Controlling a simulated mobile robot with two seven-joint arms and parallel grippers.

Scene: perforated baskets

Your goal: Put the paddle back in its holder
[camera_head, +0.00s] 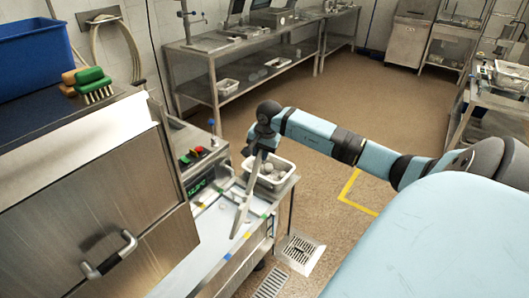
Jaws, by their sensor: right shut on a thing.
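My right arm reaches in from the right. My right gripper (258,158) is shut on the paddle (241,214), a pale, long, flat piece. The paddle hangs tilted below the gripper, its lower end toward the front of the steel counter; I cannot tell whether it touches the counter. The fingertips and the upper part of the paddle are small and dark in this view. I cannot make out the paddle's holder clearly. My left gripper is not in view.
A white perforated basket (284,181) with round items stands on the steel counter (213,232), just behind the paddle. A control box (196,155) with red and green buttons is at left. A steel machine with a handle (109,256) fills the lower left. Open floor lies beyond.

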